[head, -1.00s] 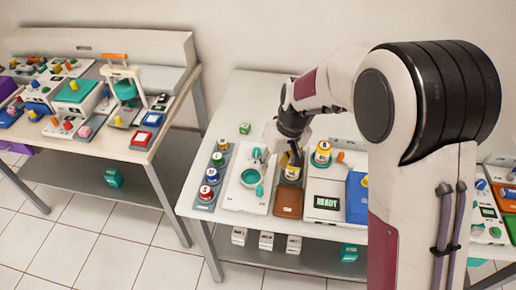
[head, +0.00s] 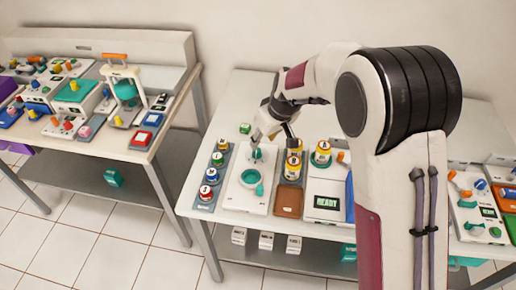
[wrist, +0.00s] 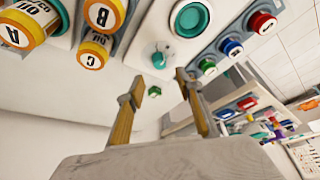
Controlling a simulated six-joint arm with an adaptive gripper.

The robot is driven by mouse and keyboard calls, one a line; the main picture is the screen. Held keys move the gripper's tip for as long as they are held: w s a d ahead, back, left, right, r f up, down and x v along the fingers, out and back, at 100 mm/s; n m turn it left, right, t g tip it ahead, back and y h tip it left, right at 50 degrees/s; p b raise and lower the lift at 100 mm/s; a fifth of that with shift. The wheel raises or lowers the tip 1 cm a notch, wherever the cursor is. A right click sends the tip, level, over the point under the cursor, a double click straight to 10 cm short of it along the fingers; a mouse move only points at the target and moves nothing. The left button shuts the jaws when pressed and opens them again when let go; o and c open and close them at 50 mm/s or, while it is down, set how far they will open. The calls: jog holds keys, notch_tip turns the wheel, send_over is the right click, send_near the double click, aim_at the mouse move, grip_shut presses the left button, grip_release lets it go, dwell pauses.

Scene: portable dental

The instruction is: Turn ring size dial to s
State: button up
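A white device plate (head: 232,196) on the middle table carries a round teal ring (head: 250,177) and, behind it, a small teal knob (head: 257,153) that looks like the size dial. In the wrist view the teal knob (wrist: 159,60) shows at the top centre, just beyond my fingertips, with the teal ring (wrist: 191,19) above it. Its size letters are too small to read. My gripper (wrist: 160,82) is open and empty, its two fingers apart on either side of the knob's line. In the head view my gripper (head: 274,142) hovers behind the plate, apart from the knob.
Yellow oil bottles (head: 293,165) stand close to the right of the plate. A strip of coloured round pots (head: 211,175) lies to its left. The white table behind the devices is mostly clear.

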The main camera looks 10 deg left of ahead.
aim_at(257, 150)
jog(key=shift+f, duration=0.2)
jog(key=shift+x, duration=3.7)
grip_shut()
